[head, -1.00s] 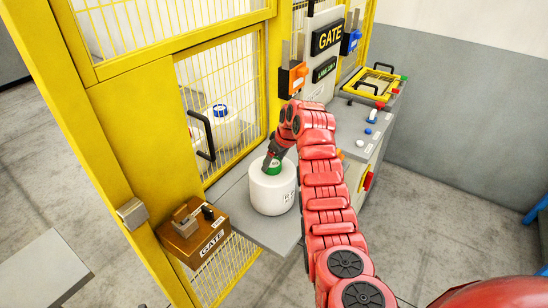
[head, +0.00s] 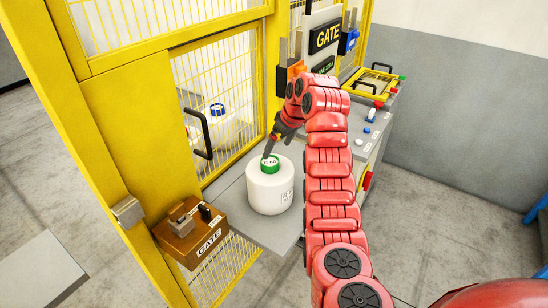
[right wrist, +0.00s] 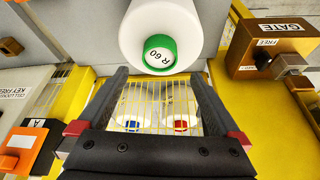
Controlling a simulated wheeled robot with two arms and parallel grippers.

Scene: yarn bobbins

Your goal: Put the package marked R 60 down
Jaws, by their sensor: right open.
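The package marked R 60 is a white bobbin (head: 270,188) with a green cap, standing upright on a grey shelf (head: 232,190) in front of the yellow cage. Its green cap with the R 60 label (right wrist: 160,54) shows in the right wrist view, beyond my fingertips. My right gripper (head: 272,148) is open and empty, just above and behind the cap in the head view, apart from it. In the right wrist view its two fingers (right wrist: 160,85) are spread with nothing between them. My left gripper is not in view.
Behind the cage mesh stand a blue-capped white package (head: 220,122) and a red-capped one (right wrist: 181,124). A brown GATE box (head: 192,232) sits left of the shelf. A GATE sign panel (head: 325,36) and a grey control console (head: 372,130) stand to the right.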

